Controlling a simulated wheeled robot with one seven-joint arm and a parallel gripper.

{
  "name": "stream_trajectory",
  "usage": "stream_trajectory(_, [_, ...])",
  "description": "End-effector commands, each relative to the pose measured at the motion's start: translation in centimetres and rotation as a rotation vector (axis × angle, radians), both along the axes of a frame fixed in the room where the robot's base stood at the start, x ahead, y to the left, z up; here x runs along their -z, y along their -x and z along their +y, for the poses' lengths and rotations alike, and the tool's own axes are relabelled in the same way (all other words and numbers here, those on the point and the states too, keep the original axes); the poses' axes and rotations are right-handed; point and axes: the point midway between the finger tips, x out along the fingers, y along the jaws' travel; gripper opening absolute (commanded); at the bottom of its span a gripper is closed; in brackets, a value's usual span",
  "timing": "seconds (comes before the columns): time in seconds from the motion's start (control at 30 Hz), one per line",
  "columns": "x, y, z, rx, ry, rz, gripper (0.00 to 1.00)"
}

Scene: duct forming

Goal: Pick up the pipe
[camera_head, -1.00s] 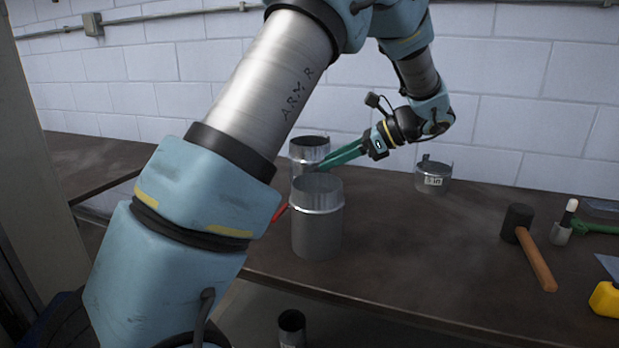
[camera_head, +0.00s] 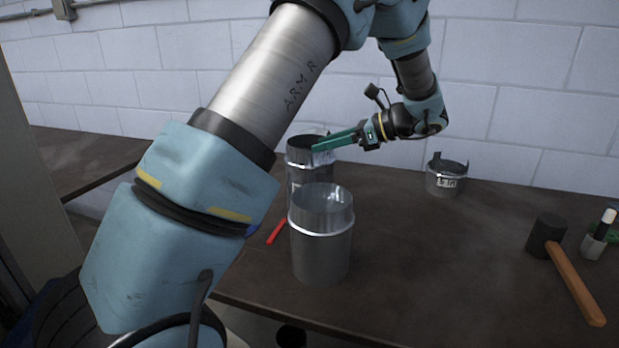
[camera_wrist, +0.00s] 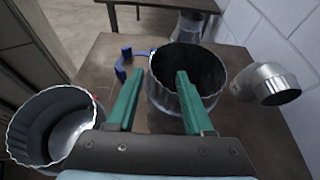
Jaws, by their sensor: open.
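Two upright grey metal pipes stand near each other on the dark table. My gripper (camera_head: 318,146) has long green fingers and is open at the rear pipe's rim. In the wrist view, my gripper (camera_wrist: 157,76) has its right finger overlapping the mouth of a pipe (camera_wrist: 205,75) and its left finger outside that pipe's left side. Contact cannot be told. Another open pipe (camera_wrist: 30,110) stands at the lower left.
A short labelled metal collar (camera_head: 446,182) stands at the back right. A mallet (camera_head: 575,282) lies at the right. A red-handled object (camera_head: 277,232) lies left of the front pipe. The wrist view shows a metal elbow (camera_wrist: 262,82) and a blue curved object (camera_wrist: 122,66). The middle right table is clear.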

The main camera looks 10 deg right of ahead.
Motion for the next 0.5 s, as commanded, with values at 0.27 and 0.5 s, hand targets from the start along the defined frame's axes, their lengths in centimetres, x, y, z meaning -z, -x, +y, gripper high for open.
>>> stream_trajectory(0.27, [0.5,-0.7,1.5,-0.002,0.000,0.002,0.52])
stream_trajectory(0.5, [1.7,-2.2,4.4,-0.001,-0.001,0.002,0.52])
